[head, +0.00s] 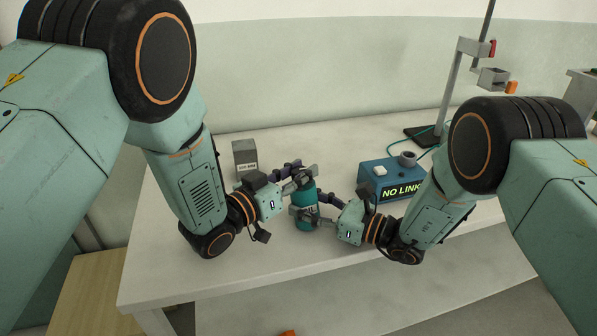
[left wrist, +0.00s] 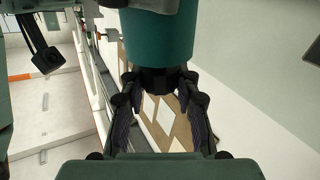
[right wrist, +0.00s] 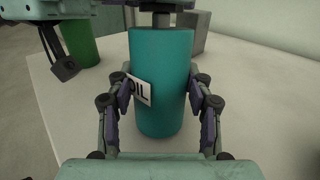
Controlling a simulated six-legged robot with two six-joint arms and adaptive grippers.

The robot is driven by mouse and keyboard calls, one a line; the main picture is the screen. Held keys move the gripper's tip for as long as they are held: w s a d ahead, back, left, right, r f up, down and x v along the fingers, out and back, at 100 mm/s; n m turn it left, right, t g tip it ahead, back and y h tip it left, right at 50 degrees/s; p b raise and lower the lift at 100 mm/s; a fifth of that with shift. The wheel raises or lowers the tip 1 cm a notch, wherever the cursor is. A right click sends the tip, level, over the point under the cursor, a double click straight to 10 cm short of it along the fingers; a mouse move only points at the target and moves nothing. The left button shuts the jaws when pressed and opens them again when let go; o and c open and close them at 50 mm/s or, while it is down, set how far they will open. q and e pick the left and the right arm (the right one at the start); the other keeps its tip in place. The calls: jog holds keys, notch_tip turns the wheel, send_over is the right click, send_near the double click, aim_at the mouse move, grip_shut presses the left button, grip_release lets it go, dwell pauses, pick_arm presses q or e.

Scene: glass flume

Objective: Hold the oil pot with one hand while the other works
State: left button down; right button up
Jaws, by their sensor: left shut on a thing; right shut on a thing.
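The oil pot (head: 306,196) is a teal cylinder with a white OIL label, upright near the middle of the table. My right gripper (head: 306,214) is shut on its body from the right; the right wrist view shows the pot (right wrist: 163,75) between the two fingers, one beside the label. My left gripper (head: 303,180) is higher, at the pot's top. In the left wrist view its fingers are on either side of the pot's dark cap (left wrist: 158,80), and it is shut on that. The contact with the cap is partly hidden.
A grey box (head: 245,157) stands behind on the left. A blue box (head: 392,181) reading NO LINK stands on the right, with a green cable. A clamp stand (head: 449,90) is behind it. A green cylinder (right wrist: 80,42) shows in the right wrist view. The table's front left (head: 165,275) is clear.

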pick_arm(q)
jog(key=shift+n+t+y, duration=0.3)
jog(key=shift+n+y, duration=0.2)
jog(key=shift+y, duration=0.1)
jog(key=c, duration=1)
grip_release()
jog(key=shift+o, duration=0.2)
jog(key=v, duration=1.2)
